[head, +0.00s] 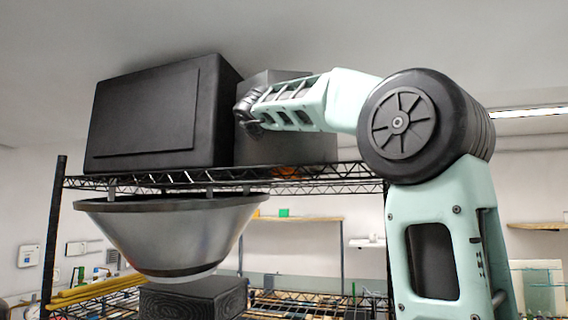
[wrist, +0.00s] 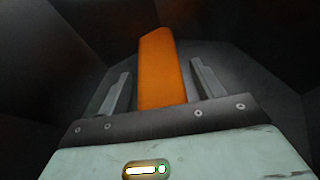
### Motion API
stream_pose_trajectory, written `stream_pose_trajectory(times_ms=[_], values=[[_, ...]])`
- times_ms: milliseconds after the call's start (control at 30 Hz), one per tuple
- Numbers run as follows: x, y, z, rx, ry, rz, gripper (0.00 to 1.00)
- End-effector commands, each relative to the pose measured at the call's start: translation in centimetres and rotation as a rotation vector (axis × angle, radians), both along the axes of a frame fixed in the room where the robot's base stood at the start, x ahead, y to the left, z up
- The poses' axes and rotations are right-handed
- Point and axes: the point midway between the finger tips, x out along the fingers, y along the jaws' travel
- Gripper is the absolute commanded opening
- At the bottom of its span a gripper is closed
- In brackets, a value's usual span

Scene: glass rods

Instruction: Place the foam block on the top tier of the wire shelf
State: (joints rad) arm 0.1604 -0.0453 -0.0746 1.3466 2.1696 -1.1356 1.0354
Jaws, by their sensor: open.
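An orange block (wrist: 163,65), which I take to be the foam block, stands between the two fingers of my gripper (wrist: 161,68) in the wrist view. The fingers are apart, with a visible gap on each side of the block. In the head view a small orange patch (head: 285,171) shows at the top tier of the wire shelf (head: 340,169), behind its front edge and below my forearm. My gripper's fingers are hidden in the head view. What lies directly under the block is too dark to tell in the wrist view.
A large black box (head: 150,115) stands on the top tier at the left, with a grey box (head: 290,147) beside it, close to my wrist. A metal funnel-shaped bowl (head: 175,235) is under the top tier. Dark walls (wrist: 275,60) crowd the wrist view.

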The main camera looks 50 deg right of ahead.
Motion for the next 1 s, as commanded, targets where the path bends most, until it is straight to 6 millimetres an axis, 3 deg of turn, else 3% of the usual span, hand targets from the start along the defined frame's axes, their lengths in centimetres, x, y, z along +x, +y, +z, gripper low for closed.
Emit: stream_pose_trajectory(times_ms=[167, 700, 1000], values=[[-0.1, 0.6, 0.4, -0.001, -0.003, 0.003, 0.67], [-3.7, 9.3, 4.3, 0.0, -0.002, 0.004, 0.67], [-4.3, 10.3, 5.0, 0.0, 0.001, 0.0, 0.67]])
